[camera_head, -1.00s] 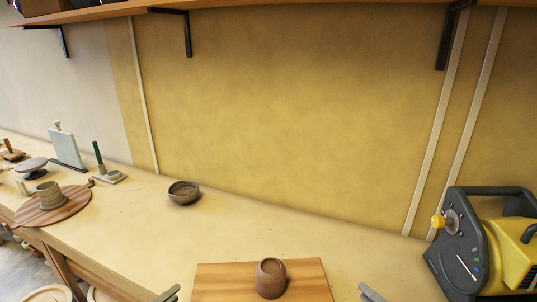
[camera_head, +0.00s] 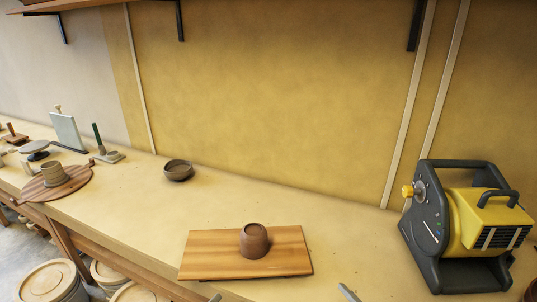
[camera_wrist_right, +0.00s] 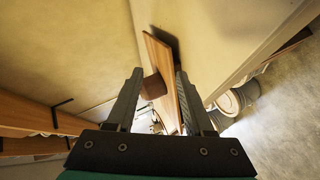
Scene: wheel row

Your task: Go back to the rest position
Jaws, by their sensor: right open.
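A brown clay cup (camera_head: 254,241) stands on a wooden board (camera_head: 212,252) on the worktop, seemingly with its base up. My right gripper shows only as a grey tip (camera_head: 348,293) at the bottom edge of the head view, near the board's front right corner and apart from it. In the right wrist view my right gripper (camera_wrist_right: 156,75) is open and empty. The cup (camera_wrist_right: 153,87) and board (camera_wrist_right: 161,60) lie beyond its fingers. A small tip of my left gripper (camera_head: 215,298) shows at the bottom edge, in front of the board; its jaws are hidden.
A yellow and black machine (camera_head: 465,225) stands on the worktop (camera_head: 130,205) at right. A dark bowl (camera_head: 178,171) stands behind the board. A round board (camera_head: 75,183) with a clay pot (camera_head: 53,173) is at left. Lidded tubs (camera_head: 52,282) stand below the front edge.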

